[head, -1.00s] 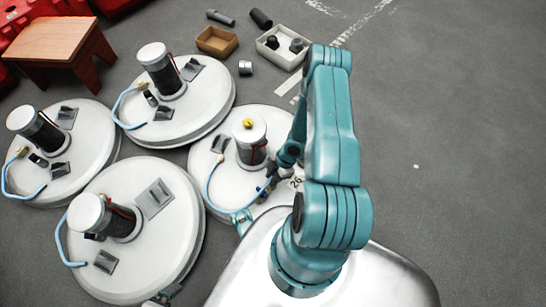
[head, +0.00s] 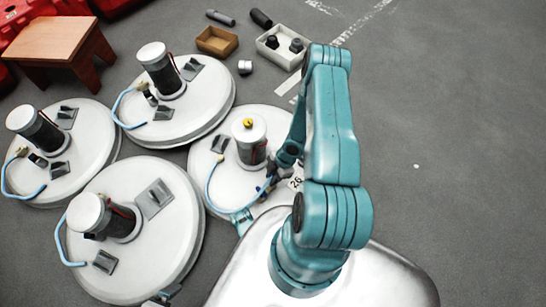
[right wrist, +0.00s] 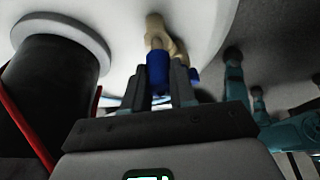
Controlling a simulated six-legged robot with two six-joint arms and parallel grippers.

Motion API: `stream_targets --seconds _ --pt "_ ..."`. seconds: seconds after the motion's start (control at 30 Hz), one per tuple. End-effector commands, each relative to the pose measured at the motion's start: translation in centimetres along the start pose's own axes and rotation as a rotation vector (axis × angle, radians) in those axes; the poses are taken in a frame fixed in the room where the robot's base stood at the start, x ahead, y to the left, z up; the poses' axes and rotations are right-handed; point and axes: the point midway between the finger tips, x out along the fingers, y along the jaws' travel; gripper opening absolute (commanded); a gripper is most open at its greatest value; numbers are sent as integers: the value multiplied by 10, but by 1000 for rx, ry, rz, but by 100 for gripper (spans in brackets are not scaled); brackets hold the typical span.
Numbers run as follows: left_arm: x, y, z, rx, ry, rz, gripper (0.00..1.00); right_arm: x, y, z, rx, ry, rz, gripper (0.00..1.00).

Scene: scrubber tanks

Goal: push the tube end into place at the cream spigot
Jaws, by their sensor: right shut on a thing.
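In the right wrist view the cream spigot (right wrist: 160,38) stands on the pale tank top beside a dark column. A blue tube end (right wrist: 158,72) lies between the fingers of my right gripper (right wrist: 165,86), which is shut on it. The blue piece lines up with the spigot and meets its near end in the picture; I cannot tell how far it is seated. In the head view my right gripper (head: 270,175) is low over the nearest right tank, partly hidden by my arm. The light blue tube (head: 212,190) curves across that tank.
The dark column (right wrist: 52,85) with a red cable stands close left of the gripper. Several other white tanks (head: 130,225) with columns lie to the left. A tan box (head: 217,41), a white bin (head: 283,47) and a wooden stool (head: 55,42) stand behind. Floor at right is clear.

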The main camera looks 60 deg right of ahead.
Motion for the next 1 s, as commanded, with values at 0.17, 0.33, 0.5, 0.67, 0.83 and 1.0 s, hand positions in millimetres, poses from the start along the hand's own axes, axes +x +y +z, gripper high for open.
stream_targets --seconds 0.17,0.33,0.5,0.67,0.83,1.0 --pt "6 -2 0 0 0 0 100 6 0 2 0 0 0 0" --pt "10 -4 0 0 0 0 100 11 0 4 0 0 0 0" --pt "14 -5 0 0 0 0 100 16 0 6 0 0 0 0" --pt "18 -6 0 0 0 0 100 20 0 8 0 0 -1 0" --pt "20 -7 0 0 0 0 100 23 0 9 0 0 -1 32" --pt "20 -7 0 0 0 0 100 23 0 9 0 0 -1 56"
